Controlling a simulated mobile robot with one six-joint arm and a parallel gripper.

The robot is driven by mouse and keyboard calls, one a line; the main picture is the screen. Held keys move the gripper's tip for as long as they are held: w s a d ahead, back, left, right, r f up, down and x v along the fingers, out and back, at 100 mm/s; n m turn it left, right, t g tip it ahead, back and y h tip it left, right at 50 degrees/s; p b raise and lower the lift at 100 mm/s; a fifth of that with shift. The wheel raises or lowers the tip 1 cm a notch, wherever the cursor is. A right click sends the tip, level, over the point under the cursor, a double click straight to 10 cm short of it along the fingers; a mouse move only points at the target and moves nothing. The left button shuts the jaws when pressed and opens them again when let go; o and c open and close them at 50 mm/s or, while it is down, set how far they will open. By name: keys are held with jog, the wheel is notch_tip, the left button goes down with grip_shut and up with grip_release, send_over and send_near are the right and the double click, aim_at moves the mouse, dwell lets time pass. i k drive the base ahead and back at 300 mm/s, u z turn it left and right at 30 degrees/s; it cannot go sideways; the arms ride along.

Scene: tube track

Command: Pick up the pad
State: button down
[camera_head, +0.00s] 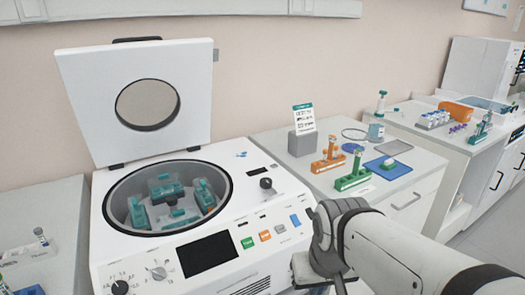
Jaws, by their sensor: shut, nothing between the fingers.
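A flat blue mat (398,172) lies on the counter right of the centrifuge, with a small grey-green block (388,163) resting on it. Either could be the pad; I cannot tell which. My gripper (312,268) is at the lower middle, in front of the counter and beside the centrifuge's right front corner. It is well apart from the mat and block and holds nothing. Its fingertips are small and partly hidden by my own wrist.
The white centrifuge (110,235) stands at the left with its lid (90,90) raised. Orange (328,160) and green (354,179) tube holders stand left of the mat. A grey block with a card (302,143) is behind them. A second counter (455,145) is farther right.

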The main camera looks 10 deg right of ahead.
aim_at(389, 165)
jog(key=z, duration=0.8)
jog(key=k, duration=1.1)
jog(key=z, duration=1.35)
jog(key=i, duration=1.65)
jog(key=u, duration=0.45)
jog(key=i, duration=1.5)
jog(key=u, duration=1.4)
jog(key=i, duration=0.95)
jog(key=u, duration=0.4)
jog(key=k, duration=0.3)
jog(key=u, duration=0.05)
